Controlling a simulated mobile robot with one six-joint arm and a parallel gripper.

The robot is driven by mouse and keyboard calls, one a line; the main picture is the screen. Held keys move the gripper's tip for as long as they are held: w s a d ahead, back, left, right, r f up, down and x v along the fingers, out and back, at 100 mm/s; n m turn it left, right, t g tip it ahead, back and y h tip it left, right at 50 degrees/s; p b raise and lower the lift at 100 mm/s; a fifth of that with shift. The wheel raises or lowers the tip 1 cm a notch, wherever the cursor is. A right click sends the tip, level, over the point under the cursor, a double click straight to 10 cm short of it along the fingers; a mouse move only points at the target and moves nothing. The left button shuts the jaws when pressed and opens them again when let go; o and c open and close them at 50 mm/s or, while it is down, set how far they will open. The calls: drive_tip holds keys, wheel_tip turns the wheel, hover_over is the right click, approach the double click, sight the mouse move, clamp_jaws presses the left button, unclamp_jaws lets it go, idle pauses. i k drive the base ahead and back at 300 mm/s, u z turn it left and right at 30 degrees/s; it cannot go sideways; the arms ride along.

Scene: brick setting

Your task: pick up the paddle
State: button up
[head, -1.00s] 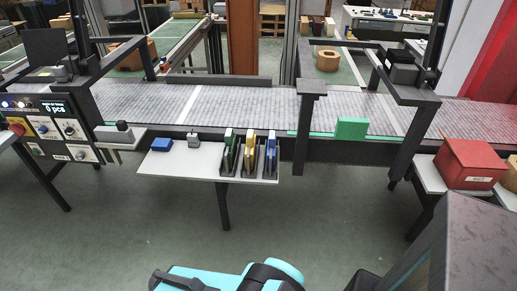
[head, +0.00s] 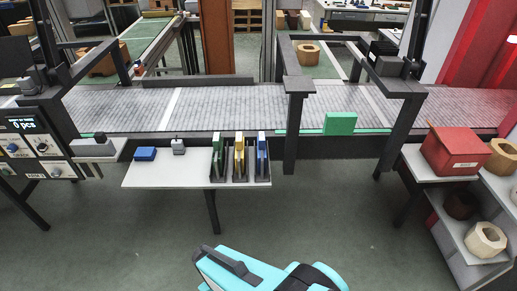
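Three upright flat pieces stand in dark holders on a white side shelf: a green one (head: 218,154), a yellow one (head: 239,156) and a blue one (head: 261,157). They look like paddles, but I cannot tell which one the task means. A green rectangular plate (head: 340,123) stands at the conveyor's near edge, right of the dark post. My turquoise arm shows at the bottom middle, well below the shelf and apart from it. No gripper fingers can be made out.
The grey conveyor (head: 230,108) runs across behind the white shelf (head: 150,173). A blue block (head: 145,153) and a grey box (head: 178,147) lie on the shelf's left. A red box (head: 455,150) stands right, above shelves of wooden pieces. Floor in front is open.

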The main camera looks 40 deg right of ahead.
sight(240, 150)
drive_tip(key=z, duration=0.9)
drive_tip(key=k, duration=1)
drive_tip(key=i, duration=0.75)
drive_tip(key=z, duration=0.05)
